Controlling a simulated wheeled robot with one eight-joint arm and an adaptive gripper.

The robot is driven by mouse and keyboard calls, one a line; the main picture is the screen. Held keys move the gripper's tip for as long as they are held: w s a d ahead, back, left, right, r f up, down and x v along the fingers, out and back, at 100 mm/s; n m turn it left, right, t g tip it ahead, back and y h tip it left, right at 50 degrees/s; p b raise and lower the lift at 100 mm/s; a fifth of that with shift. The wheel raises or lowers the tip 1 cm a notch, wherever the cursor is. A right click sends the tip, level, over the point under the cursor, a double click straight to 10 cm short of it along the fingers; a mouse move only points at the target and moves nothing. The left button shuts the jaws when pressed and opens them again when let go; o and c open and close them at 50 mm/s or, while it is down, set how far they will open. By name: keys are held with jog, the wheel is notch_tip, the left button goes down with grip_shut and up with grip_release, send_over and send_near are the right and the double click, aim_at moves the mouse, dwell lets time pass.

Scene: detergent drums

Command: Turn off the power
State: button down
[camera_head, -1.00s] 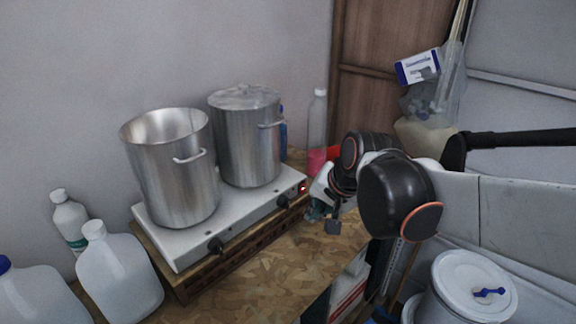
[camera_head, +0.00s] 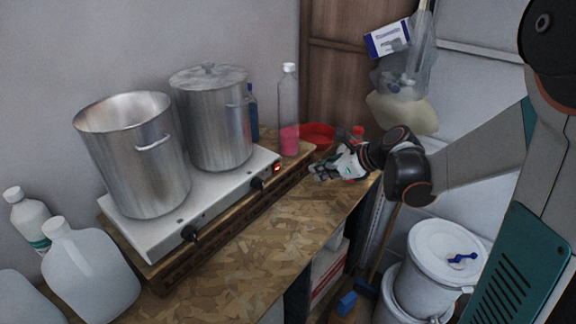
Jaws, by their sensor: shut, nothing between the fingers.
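A white two-burner hot plate (camera_head: 224,204) stands on a wooden board on the chipboard table. On its front face are two black knobs, one near the left end (camera_head: 190,233) and one near the right end (camera_head: 259,183). A small red lit power switch (camera_head: 277,168) sits at the right end of that face. My gripper (camera_head: 316,172) is to the right of the switch, above the table, and apart from it. Its fingers are shut and empty.
An open steel pot (camera_head: 140,165) and a lidded steel pot (camera_head: 215,125) stand on the hot plate. A bottle with pink liquid (camera_head: 289,140) and a red bowl (camera_head: 318,130) are behind the switch. White jugs (camera_head: 90,275) stand at left. The table front is clear.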

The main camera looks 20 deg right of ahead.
jog(key=shift+w+d+f+m, duration=0.1)
jog(key=shift+d+m, duration=0.2)
jog(key=b, duration=0.2)
send_near(278, 170)
jog(key=x, duration=0.3)
jog(key=f+x, duration=0.1)
jog(key=x, duration=0.1)
jog(key=shift+f, duration=0.1)
dwell(0.3)
jog(key=shift+w+a, duration=0.1)
jog(key=shift+a, duration=0.1)
jog(key=shift+r, duration=0.35)
